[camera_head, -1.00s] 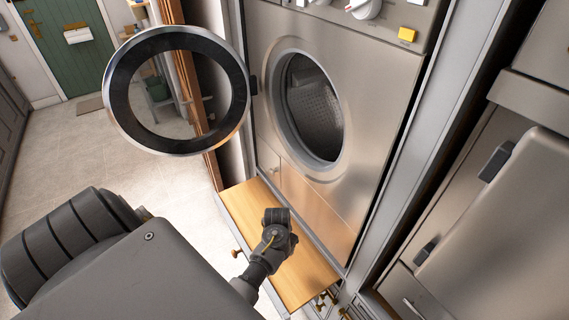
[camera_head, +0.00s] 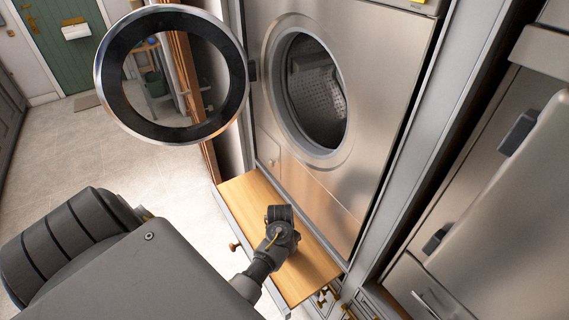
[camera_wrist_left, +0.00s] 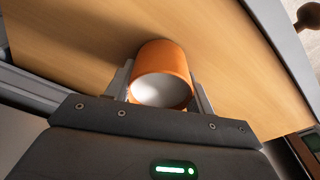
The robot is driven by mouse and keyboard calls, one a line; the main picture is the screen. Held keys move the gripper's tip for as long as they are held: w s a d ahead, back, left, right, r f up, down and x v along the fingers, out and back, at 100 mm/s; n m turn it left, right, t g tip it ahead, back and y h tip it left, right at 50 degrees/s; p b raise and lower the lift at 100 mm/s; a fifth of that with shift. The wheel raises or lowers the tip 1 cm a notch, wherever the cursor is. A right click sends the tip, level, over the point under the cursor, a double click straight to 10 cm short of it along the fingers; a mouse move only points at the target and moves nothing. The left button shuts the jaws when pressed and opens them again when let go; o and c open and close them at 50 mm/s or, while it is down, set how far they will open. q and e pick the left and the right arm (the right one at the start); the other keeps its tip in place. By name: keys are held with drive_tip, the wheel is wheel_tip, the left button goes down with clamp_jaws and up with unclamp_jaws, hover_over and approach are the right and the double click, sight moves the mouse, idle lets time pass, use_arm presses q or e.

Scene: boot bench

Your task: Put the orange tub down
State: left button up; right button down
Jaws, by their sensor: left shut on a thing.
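The orange tub (camera_wrist_left: 172,60) shows in the left wrist view, with its pale, whitish round end toward the camera. My left gripper (camera_wrist_left: 161,78) is shut on it, with one finger on each side. The wooden board (camera_wrist_left: 80,40) lies behind the tub; I cannot tell whether the tub touches it. In the head view my left wrist is above the pull-out wooden board (camera_head: 245,196), below the washing machine, and hides the tub and fingers. My right gripper is not in view.
The steel washing machine (camera_head: 385,90) stands behind the board. Its round door (camera_head: 107,88) hangs open to the left, above my arm. Steel cabinet fronts (camera_head: 470,200) stand at the right. The board is bare around my wrist, and the tiled floor (camera_head: 80,160) at left is clear.

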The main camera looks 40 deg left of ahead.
use_arm(q)
drive_tip(key=o, duration=1.1)
drive_tip(key=r+p, duration=0.3)
drive_tip(key=p, duration=0.1)
drive_tip(key=r+p, duration=0.2)
drive_tip(key=shift+s+r, duration=0.25)
drive_tip(key=shift+r, duration=0.1)
drive_tip(key=shift+s+r, duration=0.25)
drive_tip(key=shift+r, duration=1.35)
drive_tip(key=shift+s+r, duration=0.2)
drive_tip(key=shift+r, duration=1.4)
